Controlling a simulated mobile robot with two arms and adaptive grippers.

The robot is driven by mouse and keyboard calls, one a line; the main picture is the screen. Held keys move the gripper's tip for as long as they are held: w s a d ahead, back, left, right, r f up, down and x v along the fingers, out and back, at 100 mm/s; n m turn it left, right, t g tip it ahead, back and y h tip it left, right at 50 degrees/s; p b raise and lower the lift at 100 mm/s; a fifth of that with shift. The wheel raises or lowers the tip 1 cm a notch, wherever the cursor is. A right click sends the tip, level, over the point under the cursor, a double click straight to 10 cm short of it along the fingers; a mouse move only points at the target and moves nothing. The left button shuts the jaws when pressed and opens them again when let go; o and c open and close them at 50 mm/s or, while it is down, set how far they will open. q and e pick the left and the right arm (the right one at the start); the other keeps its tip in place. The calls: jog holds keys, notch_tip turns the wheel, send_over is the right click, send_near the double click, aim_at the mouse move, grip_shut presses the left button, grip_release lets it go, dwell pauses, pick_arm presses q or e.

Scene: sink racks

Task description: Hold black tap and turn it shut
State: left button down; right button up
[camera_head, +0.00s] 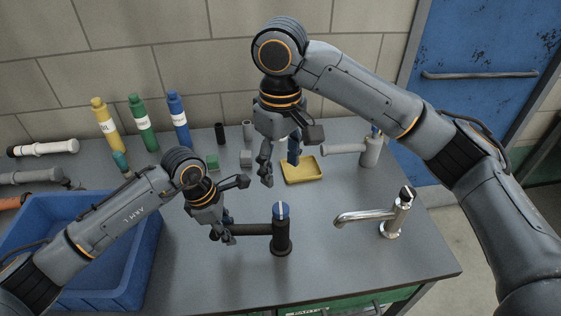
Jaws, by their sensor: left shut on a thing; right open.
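The black tap (282,240) stands upright on the grey table, with its spout pointing left. Its top is a blue knob (281,210) with a white line. My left gripper (224,231) is shut on the black tap at the outer end of the spout, and its fingers hide that end. My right gripper (279,166) is open and empty, pointing down behind the black tap, and is apart from the knob. It partly covers the view of a yellow tray.
A chrome tap (390,218) stands at the right. The yellow tray (312,171) lies behind. A blue crate (140,250) fills the left front. Yellow (104,122), green (142,122) and blue bottles (178,120) stand near the wall. The table is clear around the black tap's base.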

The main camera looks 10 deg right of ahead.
pick_arm(q)
jog(key=c, duration=1)
grip_release()
jog(key=shift+c, duration=0.2)
jog(key=v, duration=1.2)
